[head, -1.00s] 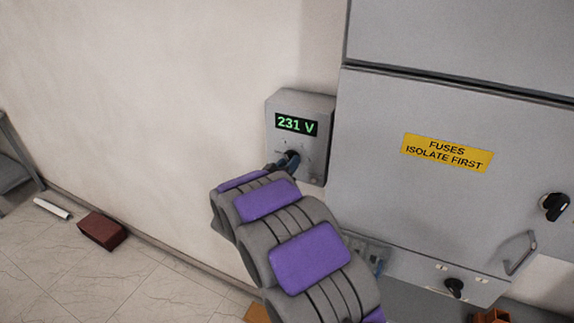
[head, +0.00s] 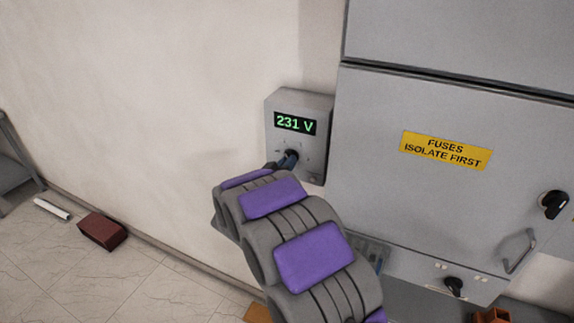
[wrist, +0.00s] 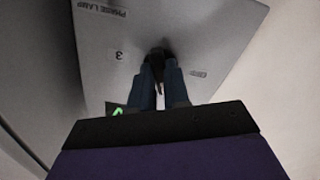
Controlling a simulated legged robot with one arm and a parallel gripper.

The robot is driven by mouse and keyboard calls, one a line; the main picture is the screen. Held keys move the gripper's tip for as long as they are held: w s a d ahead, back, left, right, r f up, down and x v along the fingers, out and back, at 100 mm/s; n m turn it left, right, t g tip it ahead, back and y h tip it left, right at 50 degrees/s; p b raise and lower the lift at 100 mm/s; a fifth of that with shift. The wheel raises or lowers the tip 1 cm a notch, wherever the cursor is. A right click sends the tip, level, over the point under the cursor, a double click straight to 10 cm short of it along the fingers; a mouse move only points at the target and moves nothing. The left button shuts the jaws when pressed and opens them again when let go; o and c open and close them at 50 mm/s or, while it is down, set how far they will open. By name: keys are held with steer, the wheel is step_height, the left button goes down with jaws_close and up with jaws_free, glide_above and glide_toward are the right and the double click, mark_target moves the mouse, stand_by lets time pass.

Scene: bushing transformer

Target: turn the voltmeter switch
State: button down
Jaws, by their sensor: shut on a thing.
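The voltmeter is a grey box (head: 316,158) on the wall, left of the large cabinet, with a green display (head: 295,124) reading 231 V. Its black switch knob (head: 291,154) sits below the display and is partly hidden by my gripper (head: 284,163). In the wrist view the box face (wrist: 215,50) fills the upper part, with a "3" and "PHASE LAMP" lettering. There my gripper (wrist: 160,82) has its two blue fingers closed on either side of the black knob (wrist: 158,58). Which mark the knob points to is hard to tell.
A grey cabinet (head: 420,215) with a yellow "FUSES ISOLATE FIRST" label (head: 446,151), black knobs and a handle (head: 518,251) stands close on the right. A dark red block (head: 103,231) and a white roll (head: 51,209) lie on the floor. Bare wall is at left.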

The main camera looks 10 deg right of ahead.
steer(key=m+b, duration=0.3)
steer(key=m, duration=0.2)
steer(key=m+b, duration=0.3)
steer(key=m, duration=0.2)
steer(key=shift+w+a+f+m, duration=0.1)
steer(key=shift+a+m, duration=0.05)
steer(key=shift+m, duration=0.15)
stand_by(0.5)
steer(key=c, duration=1.1)
jaws_free()
steer(key=shift+w, duration=0.1)
steer(key=shift+c, duration=0.2)
steer(key=shift+o, duration=0.2)
steer(key=shift+a, duration=0.1)
steer(key=v, duration=1.7)
steer(key=shift+s+a, duration=0.15)
steer(key=shift+s, duration=0.05)
steer(key=shift+w, duration=0.1)
